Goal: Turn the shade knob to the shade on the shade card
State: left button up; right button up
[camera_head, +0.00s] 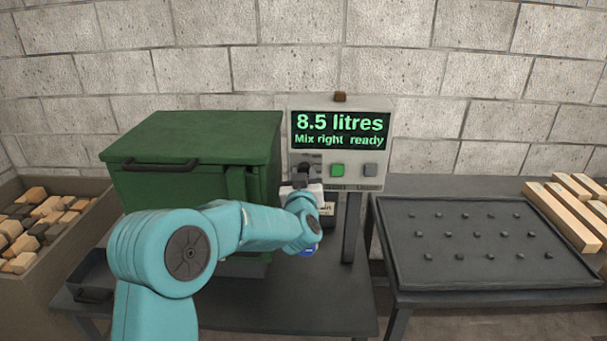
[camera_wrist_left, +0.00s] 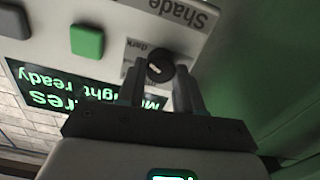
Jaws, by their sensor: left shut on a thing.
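The shade knob (camera_wrist_left: 160,66) is a round black knob with a pale pointer mark. It sits on a light panel below a "Shade" label in the wrist view, which shows the panel upside down. The word "dark" is readable beside it. My left gripper (camera_head: 304,177) reaches the panel's lower left, and its fingers are shut on the knob from both sides. The gripper hides most of the knob in the head view. A small white card (camera_head: 327,208) with dark lettering is partly hidden behind my left wrist; I cannot tell whether it is the shade card. My right gripper is out of view.
The display (camera_head: 340,130) reads "8.5 litres" and "Mix right ready". A green button (camera_head: 337,170) and a grey button (camera_head: 370,170) are right of the knob. A green lidded bin (camera_head: 195,150) stands close left. A dark tray (camera_head: 480,240) lies at right.

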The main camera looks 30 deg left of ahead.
pick_arm(q)
jog(key=shift+d+f+m, duration=0.1)
jog(key=shift+f+m, duration=0.1)
jog(key=shift+m, duration=0.3)
jog(key=o, duration=1)
jog(key=shift+o, duration=0.2)
jog(key=shift+r, duration=0.1)
jog(key=shift+s, duration=0.1)
jog(key=b+v, duration=0.2)
jog(key=v, duration=1.4)
jog(key=shift+s, duration=0.15)
